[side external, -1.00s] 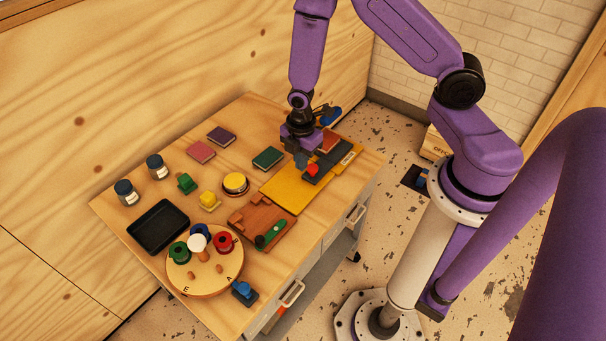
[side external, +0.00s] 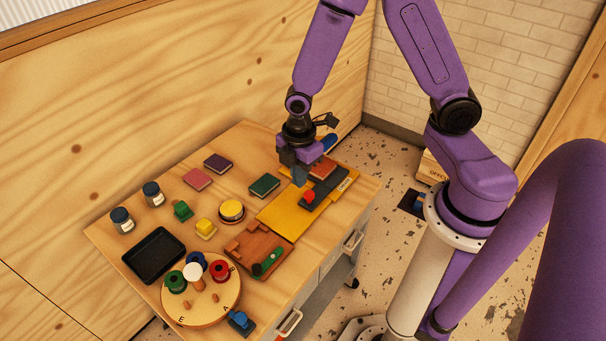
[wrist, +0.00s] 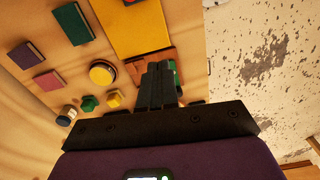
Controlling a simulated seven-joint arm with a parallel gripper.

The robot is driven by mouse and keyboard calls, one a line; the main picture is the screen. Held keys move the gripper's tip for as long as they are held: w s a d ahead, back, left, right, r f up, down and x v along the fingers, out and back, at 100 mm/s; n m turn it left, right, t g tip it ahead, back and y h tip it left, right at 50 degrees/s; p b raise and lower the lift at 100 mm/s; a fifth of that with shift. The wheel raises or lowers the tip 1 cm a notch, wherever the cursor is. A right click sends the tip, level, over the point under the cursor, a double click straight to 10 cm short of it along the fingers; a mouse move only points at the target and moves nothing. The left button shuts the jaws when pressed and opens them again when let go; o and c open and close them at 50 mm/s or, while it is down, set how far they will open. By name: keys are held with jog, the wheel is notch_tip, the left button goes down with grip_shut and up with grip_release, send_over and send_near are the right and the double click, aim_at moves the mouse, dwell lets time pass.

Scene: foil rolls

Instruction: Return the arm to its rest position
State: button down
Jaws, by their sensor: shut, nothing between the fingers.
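My gripper (side external: 300,178) hangs above the far right part of the wooden table, over the yellow mat (side external: 277,218). Its fingers point down and are shut with nothing between them. In the wrist view the shut fingers (wrist: 160,75) cover part of the brown wooden fixture (wrist: 133,68) and a green item. In the side view a dark block with a red knob (side external: 309,196) lies on the mat just right of and below the fingertips. I cannot tell the exact gap between fingertips and mat.
A round wooden turntable (side external: 200,310) with several coloured rolls stands at the front, beside a black tray (side external: 153,256). Two jars (side external: 122,220), foil books (side external: 198,179), coloured blocks and a yellow round pad (side external: 231,210) lie across the table. Space above the table is clear.

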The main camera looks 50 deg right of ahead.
jog(key=s+r+m, duration=0.4)
jog(key=s+r, duration=1.1)
jog(key=s, duration=0.3)
jog(key=shift+s+d+r, duration=0.3)
jog(key=shift+d+r, duration=0.05)
